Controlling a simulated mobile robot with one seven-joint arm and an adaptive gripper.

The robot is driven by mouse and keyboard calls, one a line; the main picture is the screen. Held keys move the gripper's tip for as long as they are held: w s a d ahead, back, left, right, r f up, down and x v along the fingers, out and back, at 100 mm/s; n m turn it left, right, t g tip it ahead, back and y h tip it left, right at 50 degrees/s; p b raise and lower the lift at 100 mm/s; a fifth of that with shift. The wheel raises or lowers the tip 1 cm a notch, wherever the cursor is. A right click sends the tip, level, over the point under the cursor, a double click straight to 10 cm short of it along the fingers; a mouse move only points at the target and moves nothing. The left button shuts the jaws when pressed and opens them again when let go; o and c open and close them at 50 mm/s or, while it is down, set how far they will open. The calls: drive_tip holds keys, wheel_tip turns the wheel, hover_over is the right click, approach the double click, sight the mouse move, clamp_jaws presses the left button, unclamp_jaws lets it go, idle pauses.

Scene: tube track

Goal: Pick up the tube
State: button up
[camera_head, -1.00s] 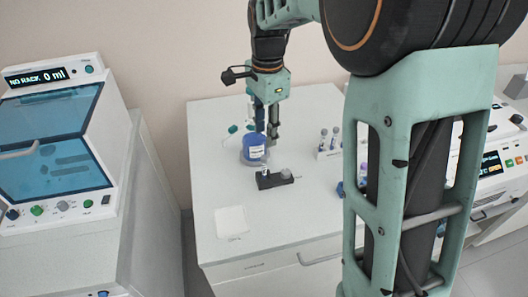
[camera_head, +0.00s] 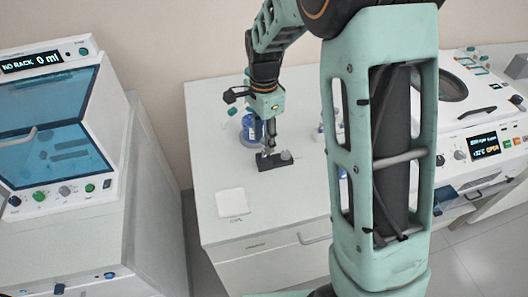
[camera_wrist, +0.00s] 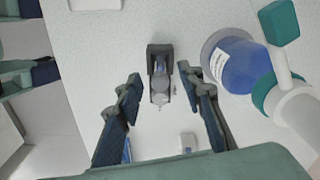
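A small dark holder (camera_head: 276,162) stands on the white bench, with a rounded grey piece (camera_head: 287,155) at its right end. In the wrist view the holder (camera_wrist: 152,48) appears between my fingers. A small pale tube-like piece (camera_wrist: 159,67) shows in it, though its outline is unclear. The grey piece (camera_wrist: 159,98) is below it in that picture. My gripper (camera_head: 268,152) points down over the holder's left part. In the wrist view my gripper (camera_wrist: 161,78) has its fingers apart on both sides, with visible gaps. I cannot see it touching anything.
A white pad (camera_head: 232,202) lies on clear bench at front left. Machines stand left (camera_head: 55,130) and right (camera_head: 480,150). My arm hides the bench's right part.

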drive_tip(key=shift+f, duration=0.4)
drive_tip(key=shift+c, duration=0.2)
clamp_jaws()
drive_tip(key=shift+r, duration=0.2)
